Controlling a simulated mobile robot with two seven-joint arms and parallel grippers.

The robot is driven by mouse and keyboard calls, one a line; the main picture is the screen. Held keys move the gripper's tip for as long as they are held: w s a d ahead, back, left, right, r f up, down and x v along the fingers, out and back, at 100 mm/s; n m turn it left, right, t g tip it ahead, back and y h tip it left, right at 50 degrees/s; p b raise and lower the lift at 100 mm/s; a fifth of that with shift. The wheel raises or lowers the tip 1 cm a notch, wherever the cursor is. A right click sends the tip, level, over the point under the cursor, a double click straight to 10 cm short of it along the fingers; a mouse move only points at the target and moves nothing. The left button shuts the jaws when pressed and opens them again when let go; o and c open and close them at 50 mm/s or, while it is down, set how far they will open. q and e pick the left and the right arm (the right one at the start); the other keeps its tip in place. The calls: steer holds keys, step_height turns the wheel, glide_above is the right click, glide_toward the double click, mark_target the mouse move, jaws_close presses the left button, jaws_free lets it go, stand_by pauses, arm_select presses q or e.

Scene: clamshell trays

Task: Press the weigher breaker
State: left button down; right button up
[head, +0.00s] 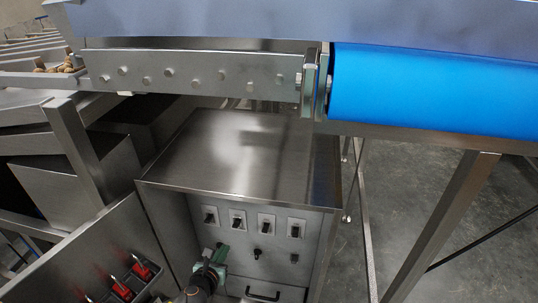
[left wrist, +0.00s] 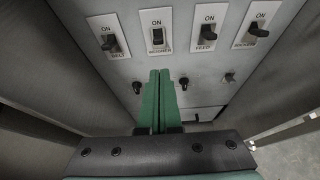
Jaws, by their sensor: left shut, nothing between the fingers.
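A row of several black toggle breakers on pale plates marked ON is on the panel (head: 230,246) inside the open steel cabinet (head: 240,150). In the left wrist view I make out a breaker labelled BELT (left wrist: 111,43) at the left, a second breaker (left wrist: 158,38), a FEED breaker (left wrist: 208,32) and a right-hand breaker (left wrist: 257,30). The second and right-hand labels are too blurred to read surely. My left gripper (head: 219,252), with green fingers, is shut and empty. Its fingertips (left wrist: 160,73) appear just below the second breaker. My right gripper is not in view.
Small black knobs (head: 257,254) sit below the breakers, above a black handle (head: 263,293). The open cabinet door (head: 92,250) at the left carries red items (head: 140,268). A steel beam and blue roller (head: 430,90) hang above. Grey floor (head: 400,190) is clear at the right.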

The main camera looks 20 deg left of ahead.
arm_select(q)
steer(key=s+d+f+n+g+h, duration=0.1)
steer(key=s+d+n+h, duration=0.1)
steer(key=s+d+n, duration=0.6)
steer(key=s+d+f+n+g+h, duration=0.1)
steer(key=s+d+n, duration=0.8)
steer(key=n, duration=1.4)
steer(key=s+g+h, duration=0.1)
steer(key=h, duration=0.1)
steer(key=shift+f+h, duration=0.15)
steer(key=shift+h, duration=0.15)
